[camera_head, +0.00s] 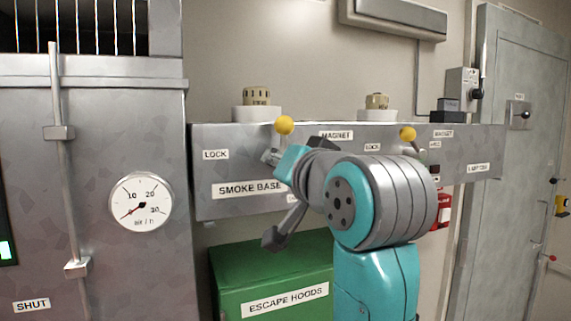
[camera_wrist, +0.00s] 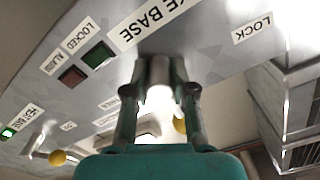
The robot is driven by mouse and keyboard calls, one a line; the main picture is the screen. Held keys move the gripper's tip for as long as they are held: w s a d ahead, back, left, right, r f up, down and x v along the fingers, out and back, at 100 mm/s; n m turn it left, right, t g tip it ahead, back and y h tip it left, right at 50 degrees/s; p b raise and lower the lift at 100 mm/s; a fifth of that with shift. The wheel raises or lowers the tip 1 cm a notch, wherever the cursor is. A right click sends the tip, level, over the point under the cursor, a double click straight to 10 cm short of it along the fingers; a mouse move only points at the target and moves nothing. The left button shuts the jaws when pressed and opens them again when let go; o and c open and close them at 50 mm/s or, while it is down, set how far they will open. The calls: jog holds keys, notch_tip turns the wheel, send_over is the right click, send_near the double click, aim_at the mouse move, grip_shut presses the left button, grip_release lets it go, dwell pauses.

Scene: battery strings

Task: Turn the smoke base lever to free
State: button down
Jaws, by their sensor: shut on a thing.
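The smoke base lever shows in the head view as a yellow ball (camera_head: 284,125) above my wrist, in front of the grey panel labelled SMOKE BASE. The LOCK label (camera_head: 215,154) is left of it. In the wrist view my gripper (camera_wrist: 158,95) is shut on the bright lever shaft (camera_wrist: 159,98), one finger on each side. The yellow ball (camera_wrist: 180,125) shows partly behind the right finger. The LOCK label (camera_wrist: 252,28) is at upper right, and the free-side label cannot be made out.
A second lever with a yellow ball (camera_head: 407,134) stands farther right on the panel (camera_head: 202,188). A green escape hoods box (camera_head: 228,270) is below. A green indicator (camera_wrist: 98,55) and a dark red one (camera_wrist: 72,76) are beside the lever.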

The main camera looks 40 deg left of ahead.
jog(key=m, duration=0.4)
jog(key=shift+r, duration=0.3)
jog(key=m, duration=0.5)
jog(key=shift+d+m, duration=0.1)
jog(key=shift+m, duration=0.2)
jog(key=c, duration=0.9)
grip_release()
jog(key=shift+w+f, duration=0.1)
jog(key=shift+f, duration=0.05)
jog(key=v, duration=1.2)
jog(key=shift+f, duration=0.1)
jog(key=shift+f, duration=0.1)
